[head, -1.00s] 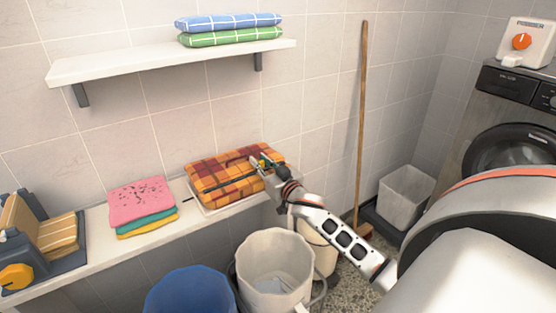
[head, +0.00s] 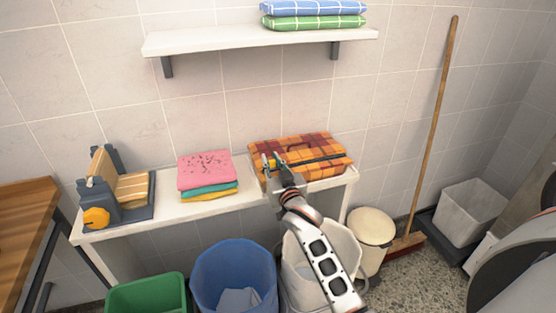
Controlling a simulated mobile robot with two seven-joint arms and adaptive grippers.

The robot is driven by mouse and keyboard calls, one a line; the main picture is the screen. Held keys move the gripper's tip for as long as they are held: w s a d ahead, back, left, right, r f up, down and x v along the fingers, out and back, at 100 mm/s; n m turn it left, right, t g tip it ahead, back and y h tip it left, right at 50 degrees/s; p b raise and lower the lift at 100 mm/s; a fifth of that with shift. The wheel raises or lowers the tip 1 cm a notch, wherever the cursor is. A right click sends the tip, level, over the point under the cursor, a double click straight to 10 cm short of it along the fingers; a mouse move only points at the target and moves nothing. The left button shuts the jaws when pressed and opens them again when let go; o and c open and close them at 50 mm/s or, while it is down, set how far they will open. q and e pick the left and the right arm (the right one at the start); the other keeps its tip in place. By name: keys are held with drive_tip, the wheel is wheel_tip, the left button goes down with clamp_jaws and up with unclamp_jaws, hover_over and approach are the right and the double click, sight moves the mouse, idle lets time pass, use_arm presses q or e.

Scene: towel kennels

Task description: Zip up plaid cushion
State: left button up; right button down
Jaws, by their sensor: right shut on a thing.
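The plaid cushion (head: 318,147), orange, yellow and dark red, lies flat at the right end of the white bench. A dark zip line runs along its front side, to the right of my gripper. My right gripper (head: 272,162) is at the cushion's left end, shut on a small yellowish piece there that looks like the zip pull. The fingers partly cover it, so its exact shape is hidden. My right arm reaches up from the lower right in front of the bench. My left gripper is not in view.
Blue (head: 235,268), green (head: 147,297) and white bins stand below. A shelf (head: 215,40) with folded towels hangs above. A broom (head: 437,125) leans at right.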

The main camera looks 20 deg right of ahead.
drive_tip(key=shift+r, duration=0.1)
drive_tip(key=c, duration=1.8)
unclamp_jaws()
drive_tip(key=shift+c, duration=0.2)
drive_tip(key=shift+s, duration=0.15)
drive_tip(key=s+a, duration=0.1)
drive_tip(key=s, duration=1)
drive_tip(key=shift+s+a, duration=0.15)
drive_tip(key=shift+s, duration=0.2)
drive_tip(key=s+a+f+n+g+y, duration=0.2)
drive_tip(key=s+a+f+g, duration=0.1)
drive_tip(key=s+f, duration=0.9)
drive_tip(key=s+a+f+n+g+y, duration=0.2)
drive_tip(key=s+a+f+n+g, duration=0.1)
drive_tip(key=s+f, duration=0.9)
drive_tip(key=shift+a+f+n+g+y, duration=0.3)
drive_tip(key=shift+a+f+g, duration=0.3)
drive_tip(key=shift+a+f, duration=0.3)
